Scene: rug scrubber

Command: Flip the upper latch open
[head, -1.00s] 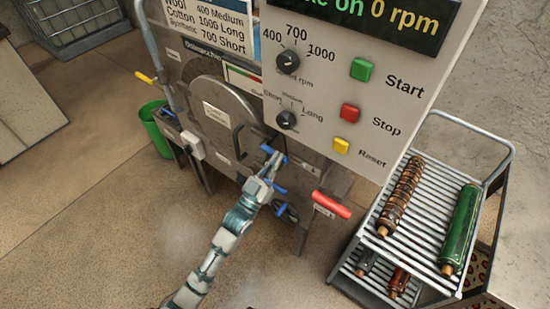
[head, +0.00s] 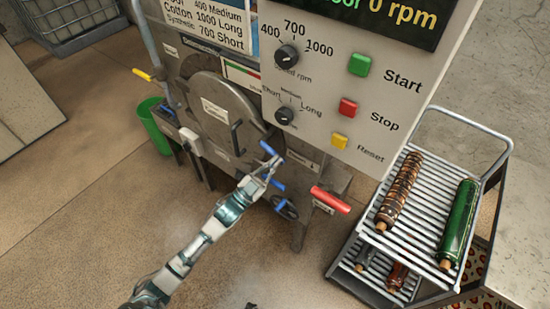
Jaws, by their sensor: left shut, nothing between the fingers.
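The upper latch (head: 268,148) has a blue handle, angled down to the right, at the right edge of the round grey door (head: 215,112). My left gripper (head: 272,165) is shut and empty, with its tips right by this handle. I cannot tell whether they touch it. More blue handle parts (head: 279,203) show just below the gripper. The gripper hides part of the latch area, so how the latch engages the door cannot be made out. My right gripper is not in view.
The control panel (head: 325,75) with knobs and coloured buttons overhangs the door. A red handle (head: 330,200) sticks out to the right of the latches. A rack (head: 420,212) with rolled rugs stands at the right, and a green bin (head: 157,127) at the left.

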